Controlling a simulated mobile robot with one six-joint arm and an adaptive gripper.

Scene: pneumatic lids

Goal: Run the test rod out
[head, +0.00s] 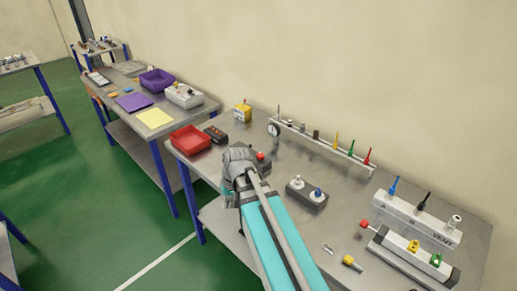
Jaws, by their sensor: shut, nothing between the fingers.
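A grey cylinder unit (408,262) lies at the front right of the bench, with a yellow and a green fitting on top. A short rod with a red end (364,224) sticks out at its left end. Behind it stands a white block (420,219) marked A, B and VENT, with blue, dark and white plugs on top.
A rail (325,142) with a gauge and coloured tools runs along the back. A red tray (190,139), a dark box (215,133) and a yellow block (242,111) stand at the left. A yellow-ended piece (351,263) and a small metal part (328,248) lie near the front.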

